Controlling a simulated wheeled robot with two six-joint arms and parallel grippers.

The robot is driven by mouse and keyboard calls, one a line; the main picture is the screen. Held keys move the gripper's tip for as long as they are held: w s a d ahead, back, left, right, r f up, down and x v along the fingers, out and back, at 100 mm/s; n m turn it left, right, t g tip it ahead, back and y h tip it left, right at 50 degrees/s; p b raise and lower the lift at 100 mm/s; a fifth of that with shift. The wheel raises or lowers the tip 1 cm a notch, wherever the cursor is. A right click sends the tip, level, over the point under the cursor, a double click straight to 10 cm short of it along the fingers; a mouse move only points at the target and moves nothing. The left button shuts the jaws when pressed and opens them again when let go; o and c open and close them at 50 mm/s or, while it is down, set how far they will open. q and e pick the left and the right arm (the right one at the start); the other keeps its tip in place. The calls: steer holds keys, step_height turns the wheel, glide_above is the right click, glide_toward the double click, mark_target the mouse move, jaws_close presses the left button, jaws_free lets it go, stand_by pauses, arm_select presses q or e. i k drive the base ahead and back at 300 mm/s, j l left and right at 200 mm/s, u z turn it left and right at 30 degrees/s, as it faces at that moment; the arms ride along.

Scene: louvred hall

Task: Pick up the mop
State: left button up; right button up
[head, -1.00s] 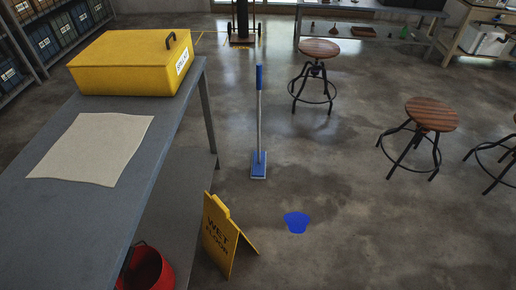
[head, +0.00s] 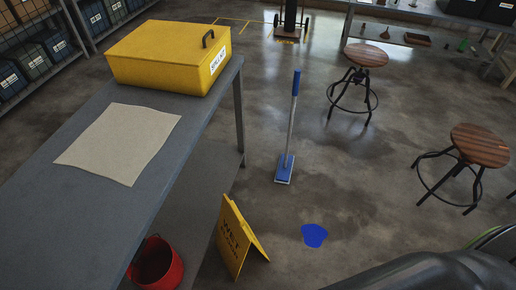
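The mop (head: 285,167) stands on the concrete floor near the middle of the head view, to the right of the grey table. It has a flat blue head, a thin grey pole and a blue grip at the top, and its pole leans slightly. A blue spill (head: 314,236) lies on the floor nearer to me. Nothing is holding the mop. A dark part of my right arm shows at the bottom right. Neither gripper is in view.
The grey table (head: 75,190) carries a yellow box (head: 150,63) and a beige cloth (head: 120,143). A yellow wet-floor sign (head: 238,243) and red bucket (head: 172,275) are near its base. Wooden stools (head: 366,55) stand at the right. Floor around the mop is clear.

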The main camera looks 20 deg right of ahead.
mark_target(283, 175)
steer(key=i+l+u, duration=0.2)
steer(key=l, duration=0.4)
steer(key=i+l+u, duration=0.15)
steer(key=l, duration=0.45)
steer(key=i+l+u, duration=0.2)
steer(key=l, duration=0.45)
steer(key=l+u, duration=0.2)
steer(key=l, duration=0.45)
